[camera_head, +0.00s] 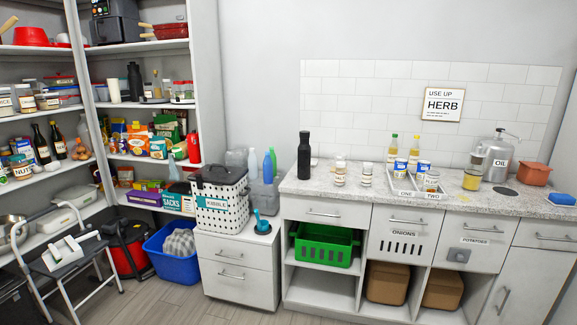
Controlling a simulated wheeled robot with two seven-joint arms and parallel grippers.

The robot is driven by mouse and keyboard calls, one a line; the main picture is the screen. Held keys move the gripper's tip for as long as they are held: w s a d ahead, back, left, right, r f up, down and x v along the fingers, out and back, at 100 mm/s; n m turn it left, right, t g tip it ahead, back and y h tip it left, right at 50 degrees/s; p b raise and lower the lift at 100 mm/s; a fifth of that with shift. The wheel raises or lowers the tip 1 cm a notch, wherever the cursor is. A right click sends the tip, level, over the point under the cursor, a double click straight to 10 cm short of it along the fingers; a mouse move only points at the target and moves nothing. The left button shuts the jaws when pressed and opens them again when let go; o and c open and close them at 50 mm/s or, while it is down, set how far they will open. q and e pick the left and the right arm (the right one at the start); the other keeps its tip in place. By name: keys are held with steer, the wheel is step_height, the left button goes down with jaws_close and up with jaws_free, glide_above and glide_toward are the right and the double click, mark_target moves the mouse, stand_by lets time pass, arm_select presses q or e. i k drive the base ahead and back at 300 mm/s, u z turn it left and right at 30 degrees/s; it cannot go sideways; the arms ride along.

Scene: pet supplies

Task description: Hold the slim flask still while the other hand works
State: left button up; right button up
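A tall, slim black flask (304,155) stands upright at the left end of the speckled countertop (325,188), with nothing touching it. Another tall dark flask or bottle (134,82) stands on a shelf at the left, and I cannot tell which one the task means. Neither of my grippers shows in the head view, and no hand is on either flask.
Two labelled jars (340,173) stand right of the counter flask, then a divided tray (388,181) with bottles and cans. A dotted basket (221,213) sits on a lower cabinet to the left. A step stool (85,262) and blue bin (172,266) occupy the floor.

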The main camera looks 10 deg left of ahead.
mark_target(304, 149)
steer(key=u, duration=0.9)
steer(key=i, duration=2.9)
steer(key=z, duration=1.6)
